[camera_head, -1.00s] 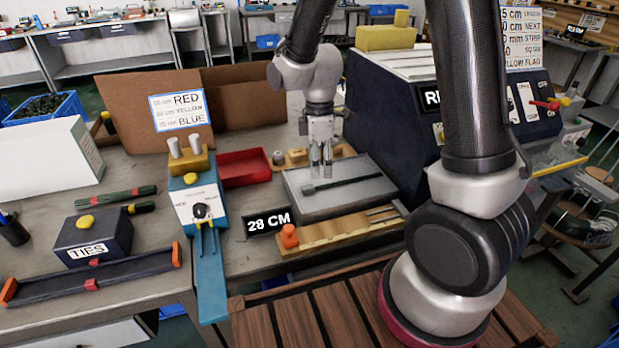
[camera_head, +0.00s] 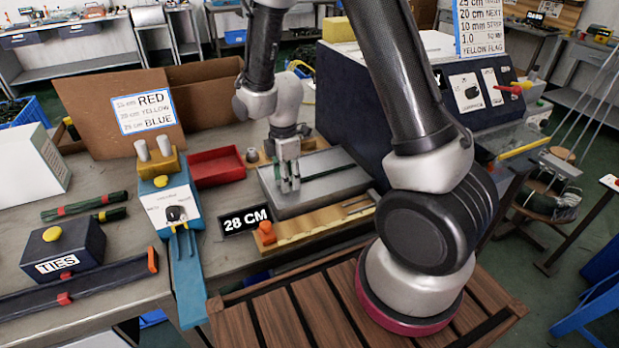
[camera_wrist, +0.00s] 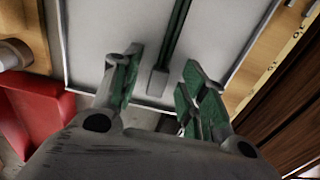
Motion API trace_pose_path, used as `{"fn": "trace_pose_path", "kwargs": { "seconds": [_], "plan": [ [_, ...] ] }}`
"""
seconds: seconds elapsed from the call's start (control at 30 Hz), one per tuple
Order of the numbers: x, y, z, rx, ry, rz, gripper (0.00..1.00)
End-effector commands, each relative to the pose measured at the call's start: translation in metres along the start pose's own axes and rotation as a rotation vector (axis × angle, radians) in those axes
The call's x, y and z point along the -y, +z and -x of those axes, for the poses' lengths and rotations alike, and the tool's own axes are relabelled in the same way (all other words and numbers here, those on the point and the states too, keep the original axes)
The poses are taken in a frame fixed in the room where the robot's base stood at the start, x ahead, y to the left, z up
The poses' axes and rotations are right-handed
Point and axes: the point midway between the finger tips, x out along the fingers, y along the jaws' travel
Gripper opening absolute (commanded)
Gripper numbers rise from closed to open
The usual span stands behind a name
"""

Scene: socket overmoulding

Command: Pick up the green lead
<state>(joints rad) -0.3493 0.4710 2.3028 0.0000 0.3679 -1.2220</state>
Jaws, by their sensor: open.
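The green lead (camera_wrist: 178,35) is a thin dark green strip with a grey block at its near end. In the wrist view it lies along the light grey tray (camera_wrist: 105,20), running away from me. My gripper (camera_wrist: 160,60) is open, one fingertip on each side of the lead near its grey end, with visible gaps and nothing gripped. In the head view my gripper (camera_head: 290,185) points down over the left part of the grey tray (camera_head: 347,182). I cannot tell the exact height of the fingertips above the tray.
A red bin (camera_head: 217,168) stands left of the tray. A wooden fixture (camera_head: 310,228) with an orange knob lies in front, beside the "28 CM" sign (camera_head: 245,219). A dark machine (camera_head: 352,110) stands behind right. A blue-based device (camera_head: 180,215) is further left.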

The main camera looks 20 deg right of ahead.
Motion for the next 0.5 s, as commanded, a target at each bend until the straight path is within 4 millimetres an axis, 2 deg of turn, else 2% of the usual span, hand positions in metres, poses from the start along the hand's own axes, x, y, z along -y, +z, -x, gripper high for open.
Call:
{"fn": "trace_pose_path", "kwargs": {
  "seconds": [0.23,0.27,0.47,0.5],
  "plan": [
    [0.0001,0.0001,-0.0025,0.0,0.0,0.0,0.43],
    [0.0001,0.0001,-0.0025,0.0,0.0,0.0,0.39],
    [0.0,0.0002,-0.0023,0.0,0.0,-0.001,0.03],
    [0.0,0.0001,-0.0023,0.0,0.0,-0.001,0.0]
  ]
}}
